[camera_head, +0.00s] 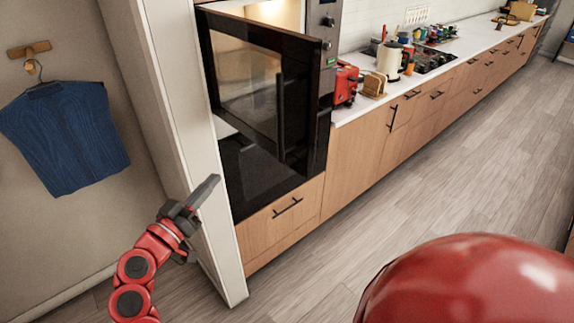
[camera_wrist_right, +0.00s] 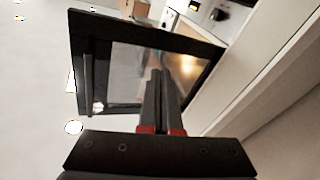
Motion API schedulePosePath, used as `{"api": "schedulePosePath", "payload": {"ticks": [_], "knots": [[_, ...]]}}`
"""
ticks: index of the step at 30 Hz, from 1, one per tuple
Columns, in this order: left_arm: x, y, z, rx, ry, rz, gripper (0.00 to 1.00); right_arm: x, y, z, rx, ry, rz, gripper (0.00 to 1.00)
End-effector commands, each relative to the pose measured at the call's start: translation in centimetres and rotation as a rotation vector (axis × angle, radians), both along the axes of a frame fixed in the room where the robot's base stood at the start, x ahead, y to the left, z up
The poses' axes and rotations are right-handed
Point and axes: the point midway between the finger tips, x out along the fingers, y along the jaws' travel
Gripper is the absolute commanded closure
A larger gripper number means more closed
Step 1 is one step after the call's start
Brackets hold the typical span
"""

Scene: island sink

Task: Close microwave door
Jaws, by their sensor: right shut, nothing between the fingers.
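The microwave door (camera_head: 297,75) is dark-framed with a glass window and a vertical bar handle (camera_head: 281,117). It stands ajar, swung outward from the tall cabinet, and the lit microwave cavity (camera_head: 278,13) shows above its top edge. My right gripper (camera_head: 211,184) is shut and empty, below and to the left of the door in the head view, near the white side panel. In the right wrist view, its shut fingers (camera_wrist_right: 164,78) overlap the door (camera_wrist_right: 80,60) from the camera's side; I cannot tell contact. My left gripper is not in view.
The white side panel (camera_head: 180,120) stands close beside my right gripper. A wooden drawer (camera_head: 283,215) is below the appliances. A red toaster (camera_head: 346,83) and other items are on the counter. A blue garment (camera_head: 65,135) hangs at left. The floor (camera_head: 420,170) is clear.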

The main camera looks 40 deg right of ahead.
Motion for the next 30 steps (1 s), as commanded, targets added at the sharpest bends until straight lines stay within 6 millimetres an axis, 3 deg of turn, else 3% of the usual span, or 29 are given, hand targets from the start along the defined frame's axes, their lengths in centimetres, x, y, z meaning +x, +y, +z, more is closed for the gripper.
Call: {"api": "schedulePosePath", "payload": {"ticks": [1, 4, 6, 9, 14, 24, 30], "knots": [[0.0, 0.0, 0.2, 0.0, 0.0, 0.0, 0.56, -2.3, -0.3, 1.1, 0.046, -0.049, -0.08, 1.0], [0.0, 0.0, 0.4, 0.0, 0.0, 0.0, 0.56, -6.4, -1.0, 1.9, 0.125, -0.13, -0.224, 1.0], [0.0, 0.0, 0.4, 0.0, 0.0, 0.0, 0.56, -8.3, -1.1, 2.1, 0.161, -0.168, -0.287, 1.0], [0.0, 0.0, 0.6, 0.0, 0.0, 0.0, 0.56, -9.4, -1.4, 2.3, 0.184, -0.193, -0.327, 1.0], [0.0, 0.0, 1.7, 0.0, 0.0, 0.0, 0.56, -9.4, -3.2, 2.4, 0.184, -0.193, -0.337, 1.0], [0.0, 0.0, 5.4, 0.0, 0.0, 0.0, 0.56, -8.6, -10.3, 2.6, 0.183, -0.189, -0.337, 1.0], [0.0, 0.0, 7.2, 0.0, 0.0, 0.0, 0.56, -8.1, -13.5, 2.5, 0.184, -0.188, -0.333, 1.0]]}}
